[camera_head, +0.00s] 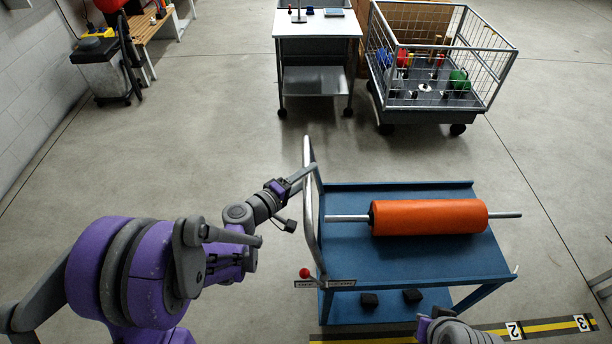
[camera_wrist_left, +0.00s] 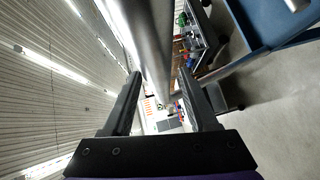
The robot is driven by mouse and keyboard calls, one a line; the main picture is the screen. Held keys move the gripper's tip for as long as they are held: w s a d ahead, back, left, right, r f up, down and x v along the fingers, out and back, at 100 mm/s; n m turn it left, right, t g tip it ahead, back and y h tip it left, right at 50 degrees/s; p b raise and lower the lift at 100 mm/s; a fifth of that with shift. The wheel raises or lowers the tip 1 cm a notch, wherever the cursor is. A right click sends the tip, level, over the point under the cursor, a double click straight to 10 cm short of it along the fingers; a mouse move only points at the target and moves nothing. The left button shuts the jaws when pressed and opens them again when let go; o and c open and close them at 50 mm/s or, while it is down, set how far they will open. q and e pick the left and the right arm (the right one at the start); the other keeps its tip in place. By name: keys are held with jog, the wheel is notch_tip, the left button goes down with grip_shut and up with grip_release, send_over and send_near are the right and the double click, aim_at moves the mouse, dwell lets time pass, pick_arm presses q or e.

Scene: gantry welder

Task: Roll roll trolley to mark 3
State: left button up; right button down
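The roll trolley (camera_head: 410,262) is a blue two-deck cart with a grey tubular handle (camera_head: 308,215) on its left end. An orange roll (camera_head: 428,217) on a metal bar lies across its top deck. My left gripper (camera_head: 306,174) is at the upper part of the handle. In the left wrist view the handle tube (camera_wrist_left: 152,45) runs between the two fingers of my left gripper (camera_wrist_left: 160,85), with gaps beside it, so the gripper looks open. Mark 3 (camera_head: 582,323) is a white label on the floor strip at the lower right. Only part of my right arm shows; its fingers are hidden.
A yellow-and-black floor strip (camera_head: 548,327) runs along the trolley's near side, with mark 2 (camera_head: 514,330) left of mark 3. A white-topped cart (camera_head: 318,25) and a wire-sided cart (camera_head: 430,110) stand behind. A bench (camera_head: 146,27) is far left. Floor left of the trolley is clear.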

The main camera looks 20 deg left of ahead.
pick_arm(q)
grip_shut()
dwell(1.3)
